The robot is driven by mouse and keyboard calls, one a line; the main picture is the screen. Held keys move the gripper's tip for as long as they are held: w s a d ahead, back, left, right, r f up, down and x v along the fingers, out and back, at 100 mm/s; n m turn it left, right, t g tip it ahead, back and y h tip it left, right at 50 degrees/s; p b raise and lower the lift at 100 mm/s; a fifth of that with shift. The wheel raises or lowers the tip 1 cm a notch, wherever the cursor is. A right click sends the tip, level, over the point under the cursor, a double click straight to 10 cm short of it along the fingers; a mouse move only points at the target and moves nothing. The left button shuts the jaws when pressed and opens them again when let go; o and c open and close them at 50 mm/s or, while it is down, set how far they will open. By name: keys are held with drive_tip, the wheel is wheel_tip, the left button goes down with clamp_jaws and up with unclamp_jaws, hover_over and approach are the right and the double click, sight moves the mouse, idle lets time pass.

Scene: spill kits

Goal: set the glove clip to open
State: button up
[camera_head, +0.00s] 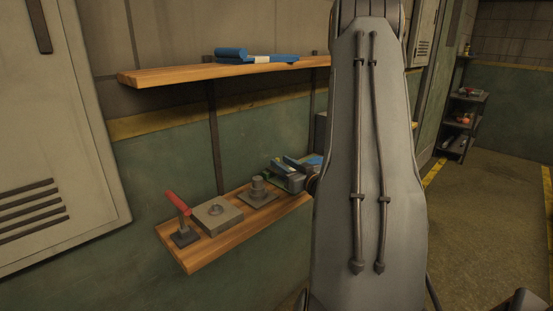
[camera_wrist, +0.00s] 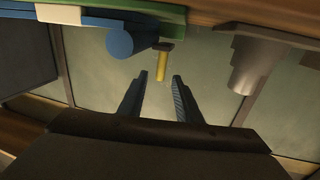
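In the wrist view, the two dark blue-grey fingers of my gripper (camera_wrist: 161,92) stand apart with a clear gap and nothing between them. A short yellow peg (camera_wrist: 162,63) lies just beyond the fingertips, in line with the gap. In the head view, my arm and gripper largely hide that end of the lower shelf.
The upper shelf (camera_head: 160,77) holds a blue item (camera_head: 255,58). Open floor (camera_head: 480,215) lies to the right.

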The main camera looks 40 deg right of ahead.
drive_tip(key=shift+w+d+p, duration=0.15)
drive_tip(key=shift+w, duration=0.8)
drive_tip(key=shift+w+d+p, duration=0.1)
drive_tip(key=shift+w+p, duration=0.05)
drive_tip(key=shift+w, duration=0.75)
clamp_jaws()
